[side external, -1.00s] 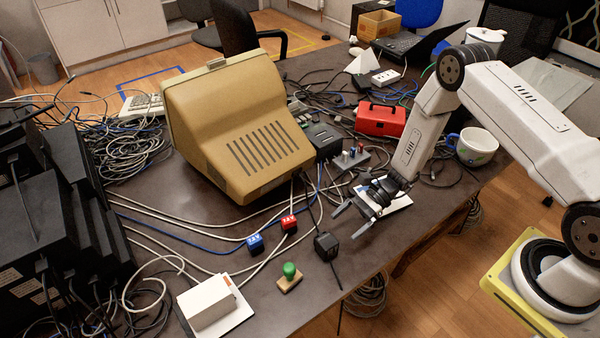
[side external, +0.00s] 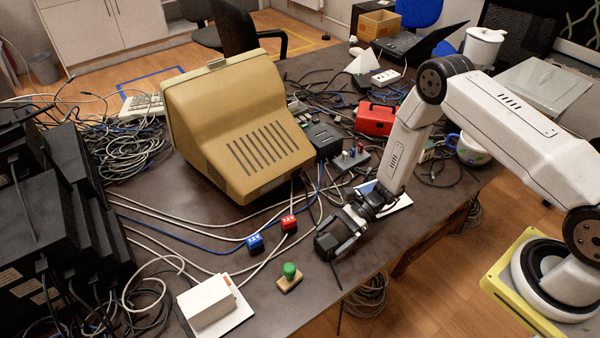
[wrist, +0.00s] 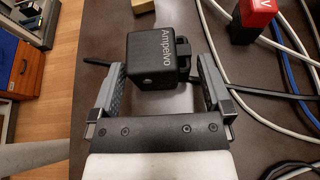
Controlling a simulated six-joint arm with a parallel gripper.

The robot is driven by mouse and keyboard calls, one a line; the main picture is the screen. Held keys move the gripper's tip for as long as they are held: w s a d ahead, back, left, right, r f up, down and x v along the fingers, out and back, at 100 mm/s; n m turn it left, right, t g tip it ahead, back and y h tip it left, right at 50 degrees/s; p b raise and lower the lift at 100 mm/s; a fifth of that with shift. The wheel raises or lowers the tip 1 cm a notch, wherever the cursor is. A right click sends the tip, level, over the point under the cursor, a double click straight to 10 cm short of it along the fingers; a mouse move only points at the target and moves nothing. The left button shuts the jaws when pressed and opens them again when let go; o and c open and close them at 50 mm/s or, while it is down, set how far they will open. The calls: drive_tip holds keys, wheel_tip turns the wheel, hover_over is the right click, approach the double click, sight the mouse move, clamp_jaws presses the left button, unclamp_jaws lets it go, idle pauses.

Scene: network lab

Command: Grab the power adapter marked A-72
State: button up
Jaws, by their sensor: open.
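A black cube-shaped power adapter (side external: 324,244) lies near the table's front edge. The wrist view shows this adapter (wrist: 152,58) with "Ampelvo" on its top; I cannot read A-72 on it. My gripper (side external: 338,246) is open around the black adapter. In the wrist view my gripper (wrist: 160,72) has one finger on each side, with gaps visible between fingers and adapter. A blue block (side external: 255,243) and a red block (side external: 289,224) with white markings lie to the left; their markings are too small to read surely. The red block (wrist: 252,20) is at the wrist view's upper right.
A green-knobbed stamp (side external: 290,278) and a white box (side external: 207,302) stand at the front left. White and blue cables run across the table beside the blocks. A beige monitor (side external: 235,130) stands behind.

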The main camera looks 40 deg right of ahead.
drive_tip(key=shift+x, duration=1.35)
drive_tip(key=c, duration=1.2)
drive_tip(key=shift+r, duration=0.2)
drive_tip(key=shift+r, duration=0.45)
drive_tip(key=s+d+r, duration=0.1)
drive_tip(key=s+r, duration=0.3)
drive_tip(key=s+d+r, duration=0.1)
drive_tip(key=s+r, duration=0.2)
drive_tip(key=s, duration=0.2)
drive_tip(key=s+d+r, duration=0.1)
drive_tip(key=s+r, duration=0.3)
drive_tip(key=shift+s+d+r, duration=0.3)
drive_tip(key=shift+r, duration=0.1)
